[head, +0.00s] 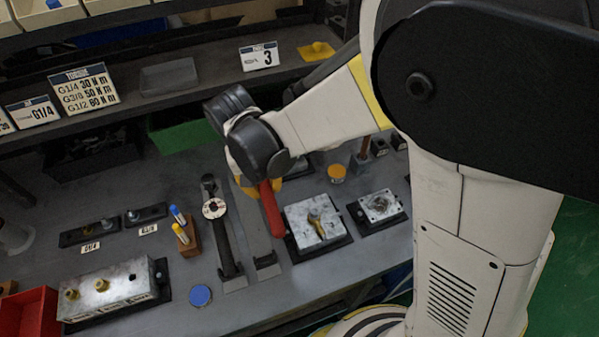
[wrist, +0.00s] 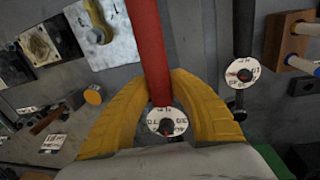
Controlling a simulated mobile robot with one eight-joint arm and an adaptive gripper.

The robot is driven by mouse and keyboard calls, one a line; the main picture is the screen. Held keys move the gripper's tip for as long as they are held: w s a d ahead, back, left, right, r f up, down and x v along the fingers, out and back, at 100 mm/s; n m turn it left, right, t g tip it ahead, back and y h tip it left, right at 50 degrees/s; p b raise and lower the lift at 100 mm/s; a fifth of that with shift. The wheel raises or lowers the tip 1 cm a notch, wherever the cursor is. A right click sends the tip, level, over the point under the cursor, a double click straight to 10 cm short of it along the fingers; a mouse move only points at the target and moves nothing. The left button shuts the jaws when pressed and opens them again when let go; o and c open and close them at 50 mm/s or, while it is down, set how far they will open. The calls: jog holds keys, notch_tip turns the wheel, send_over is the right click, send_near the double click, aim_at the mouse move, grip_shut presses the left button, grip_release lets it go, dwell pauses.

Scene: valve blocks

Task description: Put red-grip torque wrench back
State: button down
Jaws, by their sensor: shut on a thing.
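The red-grip torque wrench (head: 271,210) hangs from my gripper (head: 262,182) above the bench, its red grip pointing toward the front edge. In the wrist view my yellow fingers (wrist: 168,84) are closed around the red grip (wrist: 147,40), with a white dial disc (wrist: 166,122) between them. The far end of the wrench is hidden by the gripper. A grey strip-shaped rest (head: 265,260) with nothing seen lying on it is just left of the grip. Left of that, another wrench with a dark handle and white dial (head: 213,208) lies on a similar rest.
A metal valve block (head: 305,216) on a black tray stands close right of the grip. A smaller block (head: 380,206) is farther right. A wooden stand with blue-tipped and yellow pegs (head: 190,240) and a long block (head: 110,292) are left. A shelf (head: 190,88) runs behind.

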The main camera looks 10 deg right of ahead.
jog(key=shift+n, duration=0.3)
jog(key=s+a, duration=0.1)
jog(key=a, duration=0.2)
jog(key=s+a, duration=0.1)
jog(key=shift+s+a, duration=0.3)
jog(key=shift+s, duration=0.05)
jog(key=shift+f+b, duration=2.2)
jog(key=shift+f, duration=0.25)
jog(key=shift+f+b, duration=0.35)
jog(key=shift+b, duration=0.05)
jog(key=shift+f, duration=0.35)
jog(key=shift+f+b, duration=0.7)
jog(key=shift+b, duration=0.15)
jog(key=shift+f+b, duration=0.5)
jog(key=shift+f, duration=0.1)
